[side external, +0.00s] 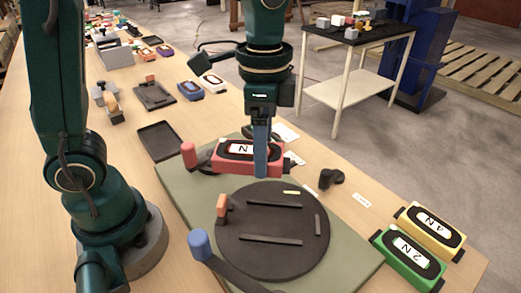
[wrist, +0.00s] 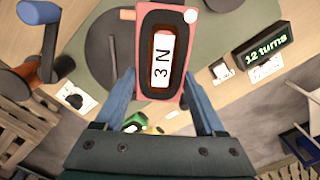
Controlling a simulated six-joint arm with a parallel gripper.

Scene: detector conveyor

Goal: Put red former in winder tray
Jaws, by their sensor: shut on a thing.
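The red former (side external: 220,163), with a black oval ring and a white "N" label, is between the blue fingers of my gripper (side external: 261,160) in the side view. In the wrist view the red former (wrist: 178,92) reads "3 N" and lies between both fingertips. My gripper is shut on it. The former is near the far edge of a round black plate (side external: 272,222) with raised bars, on a green board (side external: 179,187). This plate looks like the winder tray. The former's height above the board cannot be told.
Green (side external: 410,262) and yellow (side external: 432,231) formers sit at the right edge. A blue-knobbed crank (side external: 200,243) and an orange-topped post (side external: 222,205) stand at the plate. An empty dark tray (side external: 160,141) lies behind left. A "12 turns" display (wrist: 264,45) shows in the wrist view.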

